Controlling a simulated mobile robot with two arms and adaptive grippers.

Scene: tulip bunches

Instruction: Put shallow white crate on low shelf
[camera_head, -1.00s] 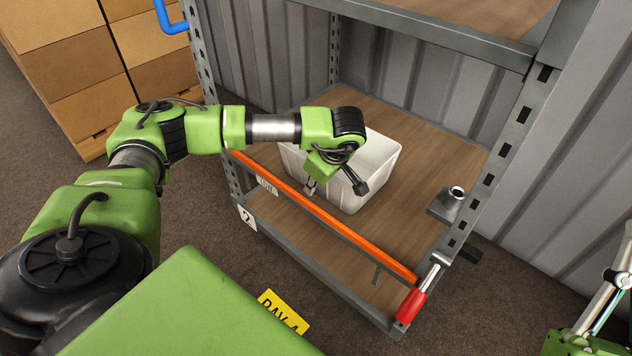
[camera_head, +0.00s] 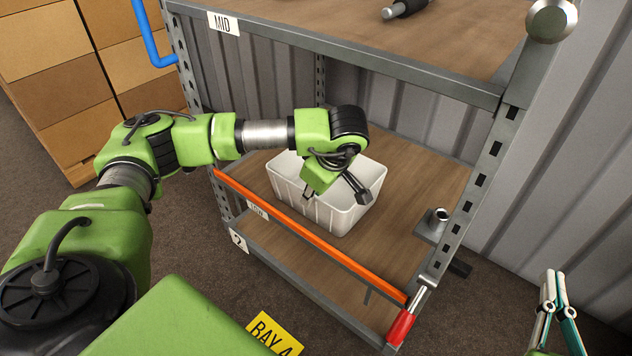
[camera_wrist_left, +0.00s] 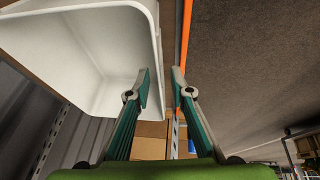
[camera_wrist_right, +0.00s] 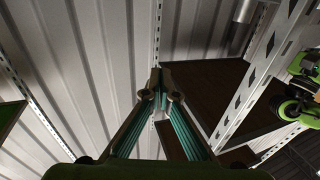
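The shallow white crate (camera_head: 350,215) stands on the wooden low shelf (camera_head: 425,190), behind the orange front bar. It also shows in the left wrist view (camera_wrist_left: 100,45). My left gripper (camera_wrist_left: 162,78) is open at the crate's rim, one finger over the crate's inside and the other on the outer side. Clear gaps show between its fingers. In the head view its wrist partly covers the crate. My right gripper (camera_head: 555,274) is empty, away from the crate at the lower right; its fingertips meet in the right wrist view (camera_wrist_right: 160,78).
The orange bar (camera_head: 300,232) runs along the low shelf's front, with a red handle (camera_head: 401,327) at its right end. The mid shelf (camera_head: 460,38) lies above. A metal fitting (camera_head: 438,220) sits by the right post. Cardboard boxes (camera_head: 60,85) stand at the left.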

